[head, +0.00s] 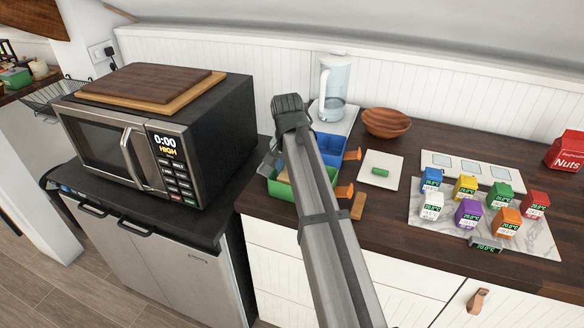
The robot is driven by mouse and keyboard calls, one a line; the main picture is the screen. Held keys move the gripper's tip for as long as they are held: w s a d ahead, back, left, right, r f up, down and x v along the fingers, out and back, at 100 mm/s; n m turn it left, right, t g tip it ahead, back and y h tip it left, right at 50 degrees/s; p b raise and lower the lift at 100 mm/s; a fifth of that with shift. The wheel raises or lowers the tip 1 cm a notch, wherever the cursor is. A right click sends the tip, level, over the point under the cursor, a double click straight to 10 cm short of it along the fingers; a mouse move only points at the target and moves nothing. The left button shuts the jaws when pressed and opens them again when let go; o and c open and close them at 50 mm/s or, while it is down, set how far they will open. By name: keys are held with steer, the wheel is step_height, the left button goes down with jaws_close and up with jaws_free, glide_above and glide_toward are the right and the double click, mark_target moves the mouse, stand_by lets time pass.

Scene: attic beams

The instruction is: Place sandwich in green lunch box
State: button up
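A green lunch box (281,191) stands open on the dark wooden counter, partly hidden behind my arm. A blue box (331,148) stands behind it, also partly covered. Orange latch-like parts stick out at the right of both boxes. A small tan-brown block (358,206) lies on the counter just right of my arm; I cannot tell whether it is the sandwich. No sandwich can be made out for sure. My arm reaches up over the boxes from the bottom of the view. My gripper's fingers are not visible, and whether they hold anything is hidden.
A white square plate (394,165) carries a small green object (380,172). A wooden bowl (386,122) and a clear pitcher (335,88) stand behind. Several coloured timer-like cartons stand on a marble board (540,238) at right. A microwave (161,140) stands left.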

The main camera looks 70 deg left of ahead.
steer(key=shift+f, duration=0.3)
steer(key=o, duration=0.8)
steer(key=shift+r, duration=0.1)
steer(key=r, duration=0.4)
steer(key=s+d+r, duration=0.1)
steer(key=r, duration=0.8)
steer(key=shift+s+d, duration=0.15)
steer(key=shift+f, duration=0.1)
